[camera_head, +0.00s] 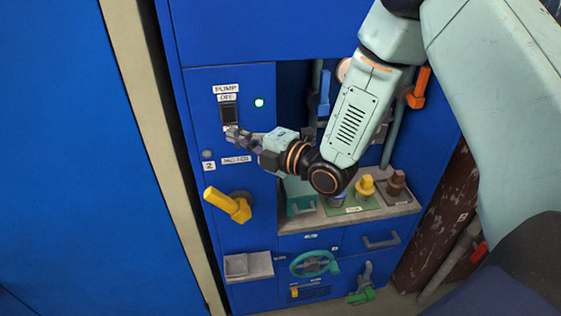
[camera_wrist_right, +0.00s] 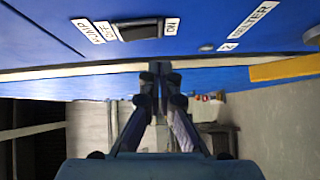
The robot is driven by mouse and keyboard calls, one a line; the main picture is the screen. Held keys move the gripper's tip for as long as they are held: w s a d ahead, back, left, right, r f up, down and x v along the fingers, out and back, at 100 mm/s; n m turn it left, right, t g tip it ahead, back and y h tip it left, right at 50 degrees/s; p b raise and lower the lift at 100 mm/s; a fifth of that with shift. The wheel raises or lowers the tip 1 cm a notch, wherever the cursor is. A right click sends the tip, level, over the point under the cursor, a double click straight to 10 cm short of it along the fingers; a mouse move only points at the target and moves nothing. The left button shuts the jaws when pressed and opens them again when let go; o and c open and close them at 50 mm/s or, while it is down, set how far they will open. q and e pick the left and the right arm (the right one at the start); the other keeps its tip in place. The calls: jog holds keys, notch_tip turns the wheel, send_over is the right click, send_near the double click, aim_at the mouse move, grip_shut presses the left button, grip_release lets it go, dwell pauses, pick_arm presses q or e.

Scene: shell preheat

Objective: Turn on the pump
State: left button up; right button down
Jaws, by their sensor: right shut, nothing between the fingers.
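The pump switch (camera_head: 228,112) is a dark rocker on the blue panel, under labels reading PUMP and OFF. A lit green-white lamp (camera_head: 259,103) is to its right. My right gripper (camera_head: 232,133) is shut and empty, with its fingertips at the lower end of the switch in the head view. Whether they touch it I cannot tell. In the right wrist view the switch (camera_wrist_right: 140,30) shows between the OFF and ON labels, and the shut fingertips (camera_wrist_right: 160,72) are below it in the picture. My left gripper is not in view.
A yellow lever (camera_head: 230,206) sticks out below the switch. A green handwheel (camera_head: 314,263) and a grey tray (camera_head: 248,266) are lower down. A shelf (camera_head: 345,222) holds several small items, right of my gripper. An orange handle (camera_head: 419,88) is at upper right.

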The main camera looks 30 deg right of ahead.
jog(key=shift+f+v, duration=0.3)
jog(key=shift+v, duration=5.15)
jog(key=s+f+m+g+h+b, duration=0.3)
jog(key=s+f+m+g, duration=0.1)
jog(key=f+m, duration=0.75)
jog(key=s+f+m+g+h+b, duration=0.25)
jog(key=s+f+m+g, duration=0.2)
jog(key=f+m, duration=0.7)
pick_arm(q)
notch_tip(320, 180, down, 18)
jog(key=b, duration=1.2)
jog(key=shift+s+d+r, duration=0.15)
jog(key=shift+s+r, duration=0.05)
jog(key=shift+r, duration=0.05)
pick_arm(e)
jog(key=s+f+g+h, duration=0.3)
jog(key=s+f+g, duration=0.3)
jog(key=s+f, duration=1.6)
jog(key=shift+d+f+m+g, duration=0.15)
jog(key=shift+f+m+g, duration=0.25)
jog(key=shift+f, duration=0.5)
